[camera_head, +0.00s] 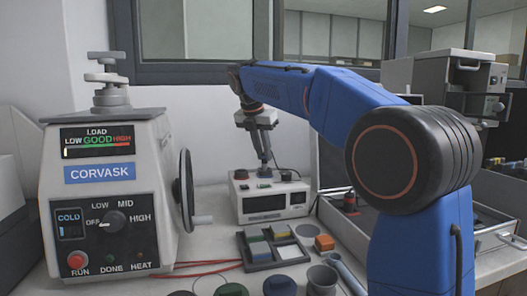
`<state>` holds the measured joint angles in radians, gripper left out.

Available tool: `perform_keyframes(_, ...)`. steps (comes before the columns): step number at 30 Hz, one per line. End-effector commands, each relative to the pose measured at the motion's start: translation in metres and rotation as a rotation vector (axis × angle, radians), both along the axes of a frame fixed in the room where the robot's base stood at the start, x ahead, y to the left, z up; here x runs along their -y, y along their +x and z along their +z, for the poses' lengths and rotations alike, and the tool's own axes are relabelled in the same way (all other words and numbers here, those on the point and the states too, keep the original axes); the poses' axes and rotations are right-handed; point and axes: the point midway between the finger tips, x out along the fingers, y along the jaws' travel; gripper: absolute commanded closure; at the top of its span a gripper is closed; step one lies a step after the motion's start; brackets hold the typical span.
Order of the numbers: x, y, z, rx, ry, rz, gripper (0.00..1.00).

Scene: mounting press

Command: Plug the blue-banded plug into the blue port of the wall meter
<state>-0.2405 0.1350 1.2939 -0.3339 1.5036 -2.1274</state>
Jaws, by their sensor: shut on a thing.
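A white meter box (281,214) with a dark display stands on the bench by the back wall. Small green parts and a dark red knob show on its top; a blue port cannot be made out. My gripper (267,168) points down over the meter's top, near its middle. It is shut on a small dark thing, likely the plug, with a thin black cable curving off to the right. The blue band is too small to tell. Whether the plug touches the meter cannot be told.
The CORVASK press (107,190) with its handwheel (186,190) stands at left. A large metal tray (495,240) is at right.

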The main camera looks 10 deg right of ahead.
Motion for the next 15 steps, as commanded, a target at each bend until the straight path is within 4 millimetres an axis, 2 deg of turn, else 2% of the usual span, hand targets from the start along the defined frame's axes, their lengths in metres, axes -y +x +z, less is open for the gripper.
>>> perform_keyframes(15,0.0,0.0,-0.013,-0.001,-0.001,0.001,1.0)
